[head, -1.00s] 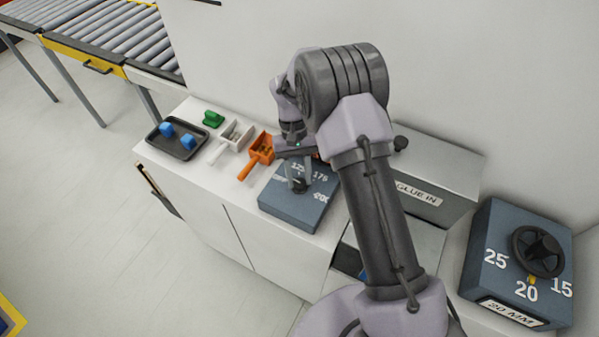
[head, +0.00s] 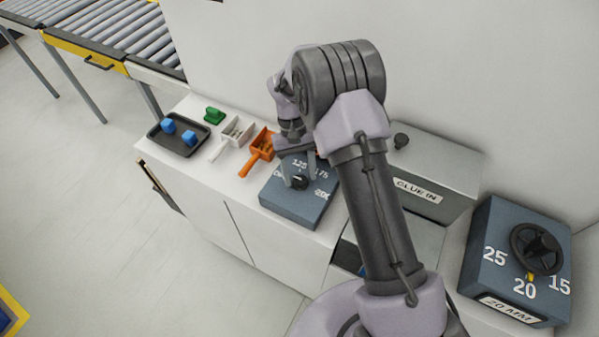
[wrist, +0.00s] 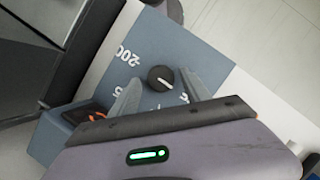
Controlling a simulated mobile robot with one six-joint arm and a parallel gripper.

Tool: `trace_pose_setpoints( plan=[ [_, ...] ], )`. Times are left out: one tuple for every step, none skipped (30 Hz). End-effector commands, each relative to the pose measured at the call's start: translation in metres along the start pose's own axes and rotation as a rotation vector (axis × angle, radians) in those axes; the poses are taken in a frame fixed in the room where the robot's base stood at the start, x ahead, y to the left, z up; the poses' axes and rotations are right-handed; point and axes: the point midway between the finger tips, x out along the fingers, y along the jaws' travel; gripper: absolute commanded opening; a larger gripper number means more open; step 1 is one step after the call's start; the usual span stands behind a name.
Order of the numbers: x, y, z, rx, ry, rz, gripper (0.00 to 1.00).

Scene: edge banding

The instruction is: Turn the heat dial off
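The heat dial is a small dark knob (head: 299,182) on a blue-grey box (head: 296,208) marked 125, 175 and 200; a label at the left is partly hidden. The knob (wrist: 160,78) also shows in the wrist view, its light pointer line aimed at the lower right, away from the 200 mark. My gripper (wrist: 160,92) is open above the box, its two grey fingers apart on either side of the knob with gaps to it. The label under the pointer is hidden by the right finger and gripper body.
A GLUE IN box (head: 436,170) and a 20 MM handwheel box (head: 513,262) stand to the right.

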Motion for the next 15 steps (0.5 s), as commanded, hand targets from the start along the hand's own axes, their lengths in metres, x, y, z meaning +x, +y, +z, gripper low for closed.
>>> trace_pose_setpoints(
  plan=[
    [0.000, 0.000, 0.000, 0.000, 0.000, 0.000, 0.56],
    [0.000, 0.000, 0.000, 0.000, 0.000, 0.000, 0.56],
    [0.000, 0.000, 0.000, 0.000, 0.000, 0.000, 0.56],
    [0.000, 0.000, 0.000, 0.000, 0.000, 0.000, 0.56],
    [-0.001, 0.000, 0.000, 0.001, 0.000, 0.000, 0.56],
    [-0.003, 0.000, 0.000, 0.001, 0.000, 0.000, 0.56],
    [-0.006, 0.000, 0.000, 0.000, 0.001, 0.000, 0.56],
    [-0.010, 0.000, 0.000, 0.000, 0.002, 0.001, 0.56],
    [-0.018, 0.000, 0.000, 0.000, 0.002, 0.000, 0.56],
    [-0.025, 0.000, 0.000, 0.000, 0.004, 0.000, 0.56],
    [-0.033, 0.000, 0.000, 0.001, 0.004, 0.000, 0.56],
    [-0.044, 0.000, 0.000, 0.000, 0.005, 0.001, 0.56],
    [-0.053, 0.000, 0.000, 0.000, 0.005, 0.000, 0.56],
    [-0.061, 0.000, 0.000, 0.001, 0.004, 0.000, 0.56],
    [-0.073, 0.000, 0.000, 0.000, 0.004, 0.000, 0.56]
  ],
)
